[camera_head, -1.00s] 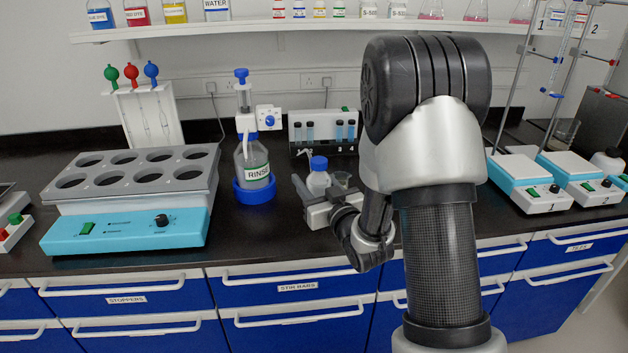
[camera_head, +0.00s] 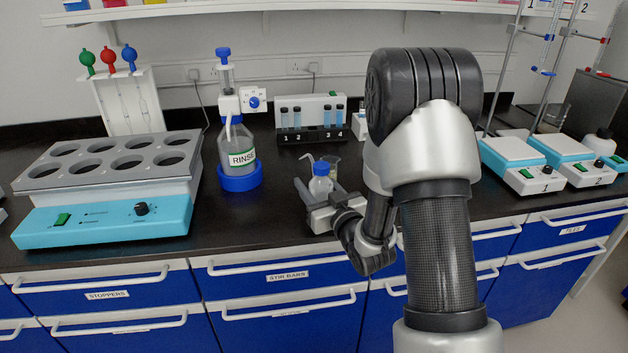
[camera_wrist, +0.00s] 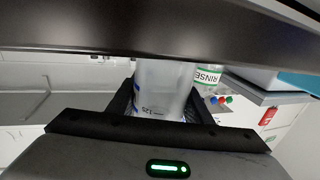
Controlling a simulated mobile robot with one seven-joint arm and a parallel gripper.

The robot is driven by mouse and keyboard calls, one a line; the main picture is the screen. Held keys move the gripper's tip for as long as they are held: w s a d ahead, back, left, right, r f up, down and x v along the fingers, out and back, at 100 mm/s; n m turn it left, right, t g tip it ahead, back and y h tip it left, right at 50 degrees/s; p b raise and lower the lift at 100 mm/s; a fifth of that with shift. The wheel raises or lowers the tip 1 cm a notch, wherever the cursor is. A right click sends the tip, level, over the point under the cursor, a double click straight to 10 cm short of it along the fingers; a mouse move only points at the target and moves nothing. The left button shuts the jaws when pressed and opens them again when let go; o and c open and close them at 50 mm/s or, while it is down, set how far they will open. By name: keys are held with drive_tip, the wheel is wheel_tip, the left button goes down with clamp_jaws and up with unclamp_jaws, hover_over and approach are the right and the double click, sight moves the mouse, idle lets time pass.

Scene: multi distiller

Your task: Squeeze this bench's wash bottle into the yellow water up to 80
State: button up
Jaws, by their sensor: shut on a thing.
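The wash bottle (camera_head: 320,187) is translucent white with a blue cap and a thin bent spout at its upper left. My gripper (camera_head: 325,207) is shut on it and holds it roughly upright over the bench. In the wrist view a translucent body with blue marks and "125" (camera_wrist: 163,92) sits between the fingers of my gripper (camera_wrist: 160,100). A small clear glass vessel (camera_head: 333,163) stands behind the bottle and is partly hidden by it. I cannot tell whether it holds yellow water; no yellow liquid shows on the bench.
The RINSE dispenser bottle (camera_head: 238,150) on a blue base stands to the left. Behind are a rack of vials (camera_head: 311,117) and, far left, a grey block with round holes (camera_head: 108,160). Two stirrer plates (camera_head: 517,160) stand right. Dark bench top (camera_head: 262,225) is clear between.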

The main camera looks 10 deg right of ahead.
drive_tip(key=shift+f, duration=0.25)
drive_tip(key=o, duration=0.9)
drive_tip(key=shift+s, duration=0.1)
